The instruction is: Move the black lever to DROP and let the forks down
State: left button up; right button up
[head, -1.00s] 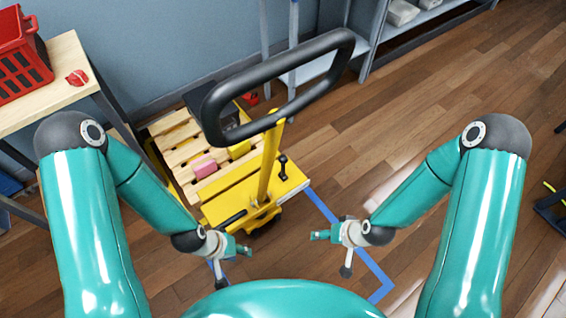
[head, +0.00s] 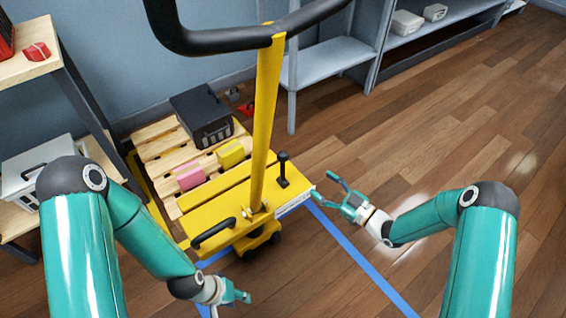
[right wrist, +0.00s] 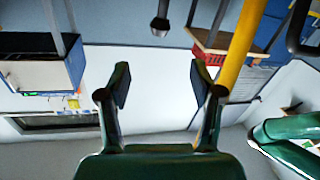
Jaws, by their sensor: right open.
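The yellow pallet truck (head: 215,217) stands with its tall yellow post (head: 265,110) and black loop handle (head: 235,38) towards me. The black lever (head: 283,170) stands nearly upright on the right of its deck, above a white label strip (head: 294,204) too small to read. The forks are hidden under the wooden pallet (head: 160,150). My right gripper (head: 324,188) is open and empty, just right of the lever and apart from it. In the right wrist view its open fingers (right wrist: 160,80) point towards a dark knob (right wrist: 160,25), apparently the lever's. My left gripper (head: 244,297) is low, in front of the truck, touching nothing visible.
The pallet carries a black case (head: 203,117), a pink block (head: 189,177) and a yellow block (head: 231,153). A second black grip (head: 213,232) sits at the deck's front left. Shelves stand left and behind. Floor to the right, past blue tape (head: 360,260), is clear.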

aim_at(283, 158)
jog(key=b+x, duration=0.3)
jog(key=x, duration=1.3)
jog(key=shift+a, duration=0.1)
grip_shut()
